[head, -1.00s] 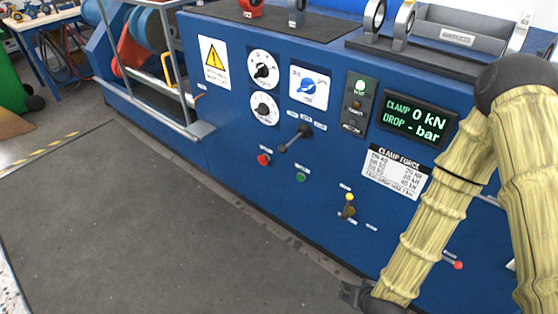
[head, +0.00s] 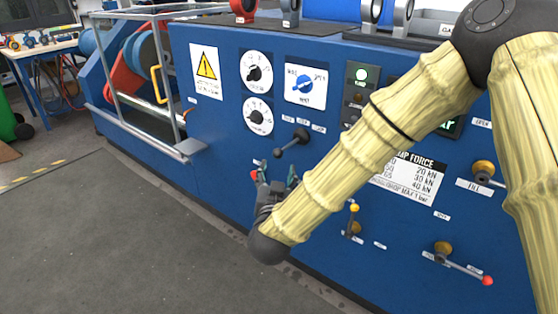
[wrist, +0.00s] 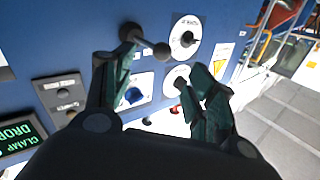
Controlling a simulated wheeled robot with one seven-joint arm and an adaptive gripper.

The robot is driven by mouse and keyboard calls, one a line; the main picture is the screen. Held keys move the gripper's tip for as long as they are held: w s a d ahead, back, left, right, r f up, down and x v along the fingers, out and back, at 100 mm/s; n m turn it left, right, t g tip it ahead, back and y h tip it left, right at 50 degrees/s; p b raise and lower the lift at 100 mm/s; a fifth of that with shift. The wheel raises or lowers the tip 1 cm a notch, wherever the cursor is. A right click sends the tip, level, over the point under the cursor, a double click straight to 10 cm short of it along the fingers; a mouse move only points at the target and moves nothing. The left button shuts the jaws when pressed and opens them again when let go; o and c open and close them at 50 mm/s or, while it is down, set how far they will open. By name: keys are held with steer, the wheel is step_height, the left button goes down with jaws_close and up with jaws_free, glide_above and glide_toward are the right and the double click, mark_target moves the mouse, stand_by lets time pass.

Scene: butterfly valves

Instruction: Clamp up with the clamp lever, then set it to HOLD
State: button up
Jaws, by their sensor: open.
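A black lever with a ball knob (head: 290,143), which I take for the clamp lever, sits on the blue panel. It points down-left from its hub, and its small labels are too blurred to read surely. It also shows in the wrist view (wrist: 146,41), beyond the fingers and near the left one. My gripper (head: 277,178) is open and empty, just below the lever knob in the head view. Its two green-padded fingers (wrist: 157,90) spread apart in the wrist view; I see no contact with the lever. The green-lit display (wrist: 20,133) shows only in part, its values hidden.
Two white dials (head: 256,72) and a blue selector (head: 303,85) lie above. A red button (wrist: 176,109) is near the fingers. A yellow-knobbed lever (head: 354,209) and a red-tipped valve handle (head: 465,267) sit lower right. The grey floor (head: 110,240) is clear.

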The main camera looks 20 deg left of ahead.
mark_target(279, 156)
steer(key=b+x, duration=0.1)
steer(key=x, duration=0.9)
steer(key=shift+w, duration=0.25)
